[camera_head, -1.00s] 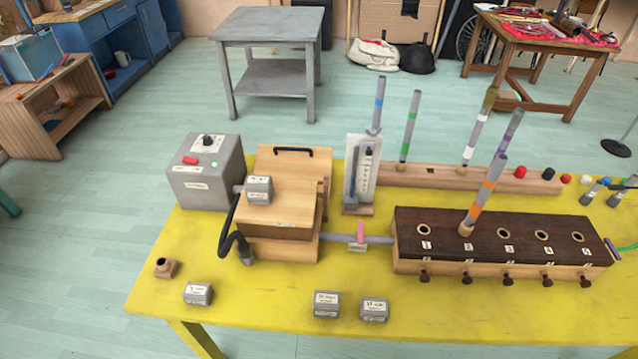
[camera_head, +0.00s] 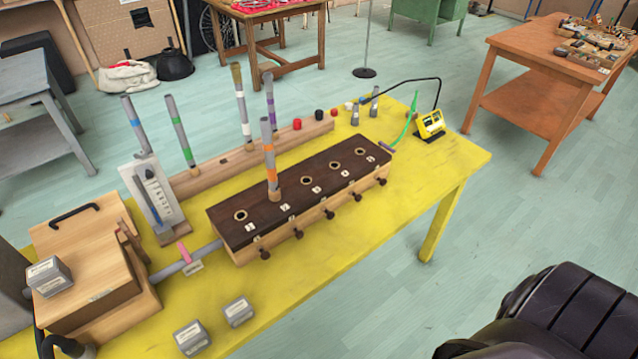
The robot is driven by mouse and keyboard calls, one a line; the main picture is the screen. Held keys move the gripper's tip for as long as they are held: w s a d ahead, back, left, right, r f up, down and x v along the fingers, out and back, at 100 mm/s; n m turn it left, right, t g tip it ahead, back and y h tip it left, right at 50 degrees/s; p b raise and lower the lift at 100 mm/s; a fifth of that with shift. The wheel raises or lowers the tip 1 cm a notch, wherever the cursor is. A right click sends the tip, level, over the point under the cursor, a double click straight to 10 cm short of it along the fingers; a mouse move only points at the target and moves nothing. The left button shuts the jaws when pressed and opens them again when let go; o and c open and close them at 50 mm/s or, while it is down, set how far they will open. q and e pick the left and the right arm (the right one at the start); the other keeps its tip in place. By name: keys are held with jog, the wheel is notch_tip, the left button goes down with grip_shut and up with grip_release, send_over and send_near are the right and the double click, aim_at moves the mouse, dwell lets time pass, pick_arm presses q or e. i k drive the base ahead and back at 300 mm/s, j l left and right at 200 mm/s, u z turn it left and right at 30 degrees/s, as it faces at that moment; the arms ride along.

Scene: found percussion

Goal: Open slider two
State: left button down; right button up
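The wind chest (camera_head: 233,243) is a long wooden box with a dark brown top, standing on the yellow table. Its top has a row of numbered holes, and several dark slider knobs stick out along its near side. Slider two's knob (camera_head: 299,234) is second from the left, below the number 2 label. A grey pipe with an orange band (camera_head: 269,160) stands upright in hole two. I cannot tell from the knob how far the slider is out. Neither of my grippers is in view.
A wooden bellows box (camera_head: 85,250) is left of the chest on the yellow table (camera_head: 437,160). A rack (camera_head: 210,176) with banded pipes stands behind. Small grey labelled blocks (camera_head: 192,338) lie in front. A yellow device (camera_head: 430,124) sits at the right end.

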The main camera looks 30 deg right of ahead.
aim_at(299, 234)
jog(key=k+z, duration=0.1)
jog(key=z, duration=0.7)
jog(key=i+l+u, duration=0.1)
jog(key=l+u, duration=0.3)
jog(key=l, duration=0.2)
